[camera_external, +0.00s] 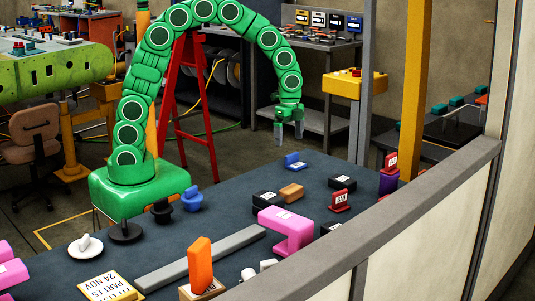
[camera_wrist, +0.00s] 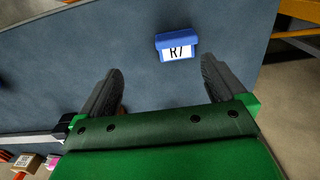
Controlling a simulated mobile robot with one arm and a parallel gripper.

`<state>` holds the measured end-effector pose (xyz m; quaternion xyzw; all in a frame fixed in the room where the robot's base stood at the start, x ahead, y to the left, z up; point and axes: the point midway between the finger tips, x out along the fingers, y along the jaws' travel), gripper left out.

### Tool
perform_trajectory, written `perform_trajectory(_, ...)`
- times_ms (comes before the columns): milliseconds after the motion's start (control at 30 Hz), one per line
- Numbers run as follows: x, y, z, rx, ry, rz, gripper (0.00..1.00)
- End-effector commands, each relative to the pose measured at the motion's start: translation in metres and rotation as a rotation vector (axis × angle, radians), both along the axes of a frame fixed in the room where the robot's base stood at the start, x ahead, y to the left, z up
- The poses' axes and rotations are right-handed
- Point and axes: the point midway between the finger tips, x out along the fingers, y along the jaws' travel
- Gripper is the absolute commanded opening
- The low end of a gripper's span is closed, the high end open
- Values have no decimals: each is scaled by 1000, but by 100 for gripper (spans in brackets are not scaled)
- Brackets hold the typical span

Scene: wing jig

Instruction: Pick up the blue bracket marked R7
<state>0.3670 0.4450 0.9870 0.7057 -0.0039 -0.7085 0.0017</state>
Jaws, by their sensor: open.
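The small blue bracket (camera_external: 294,162) lies on the dark blue-grey table near its far edge in the external view. In the wrist view the blue bracket (camera_wrist: 176,47) shows a white label reading R7, upright in the picture. My gripper (camera_external: 289,136) hangs fingers-down above the bracket in the external view, with a gap between them. In the wrist view my gripper (camera_wrist: 162,66) has its two dark fingers spread wide. Nothing is between them, and the bracket lies beyond the fingertips, nearer the right one.
Black blocks (camera_external: 268,199), a tan block (camera_external: 291,192), a pink bracket (camera_external: 286,230) and a dark red labelled piece (camera_external: 340,200) stand nearer the camera. Another blue piece (camera_external: 191,199) sits by my base. A long grey bar (camera_external: 200,258) lies on the table. The surface around the R7 bracket is clear.

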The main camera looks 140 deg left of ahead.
Motion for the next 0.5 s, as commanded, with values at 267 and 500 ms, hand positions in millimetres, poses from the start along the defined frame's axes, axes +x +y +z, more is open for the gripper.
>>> perform_trajectory(267,-15,31,-16,6,-3,5,98)
perform_trajectory(500,-14,30,-37,7,-2,3,98)
